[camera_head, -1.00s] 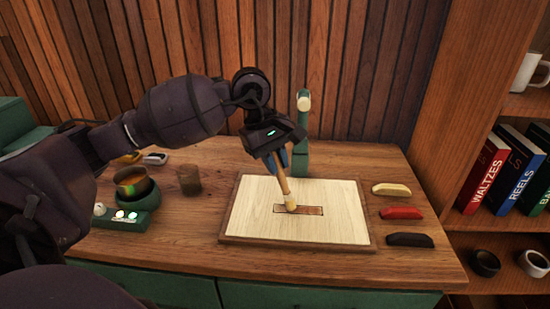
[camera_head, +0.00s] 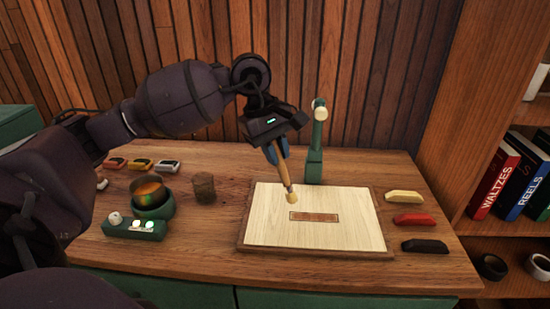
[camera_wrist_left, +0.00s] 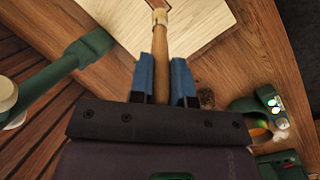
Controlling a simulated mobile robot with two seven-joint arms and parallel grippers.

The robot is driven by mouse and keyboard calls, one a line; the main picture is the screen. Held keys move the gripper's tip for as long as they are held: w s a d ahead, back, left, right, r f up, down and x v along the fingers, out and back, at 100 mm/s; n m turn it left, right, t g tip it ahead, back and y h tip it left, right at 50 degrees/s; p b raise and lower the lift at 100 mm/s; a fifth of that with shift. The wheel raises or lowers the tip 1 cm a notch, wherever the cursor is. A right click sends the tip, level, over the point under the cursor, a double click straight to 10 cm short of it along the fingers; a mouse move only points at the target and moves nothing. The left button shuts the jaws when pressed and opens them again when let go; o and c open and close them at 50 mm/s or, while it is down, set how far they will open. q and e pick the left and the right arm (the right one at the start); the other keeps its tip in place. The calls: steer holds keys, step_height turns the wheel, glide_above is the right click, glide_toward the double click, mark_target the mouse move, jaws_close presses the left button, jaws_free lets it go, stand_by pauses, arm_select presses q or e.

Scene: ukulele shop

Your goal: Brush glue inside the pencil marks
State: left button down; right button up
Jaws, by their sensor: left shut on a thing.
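My left gripper (camera_head: 277,152) is shut on a wooden-handled glue brush (camera_head: 283,175), which tilts with its pale bristle tip (camera_head: 292,197) down. The brush also shows between blue fingers in the left wrist view (camera_wrist_left: 161,45). The tip is above the pale wooden board (camera_head: 350,210), just behind and left of the marked rectangle. That rectangle (camera_head: 314,217) has a dark outline and a brownish coating across its inside. The glue pot (camera_head: 150,193) with amber contents sits on a green warmer (camera_head: 155,209) at the left. My right gripper is not in view.
A green post lamp (camera_head: 316,150) stands behind the board. A small brown cup (camera_head: 204,186) is left of it. Cream (camera_head: 404,197), red (camera_head: 413,219) and black (camera_head: 424,246) pieces lie on the right. A green control box (camera_head: 134,228) is at front left. A bookshelf is at far right.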

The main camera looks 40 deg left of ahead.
arm_select(q)
steer(key=shift+r+p, duration=0.6)
steer(key=shift+r, duration=1.15)
steer(key=shift+s, duration=0.1)
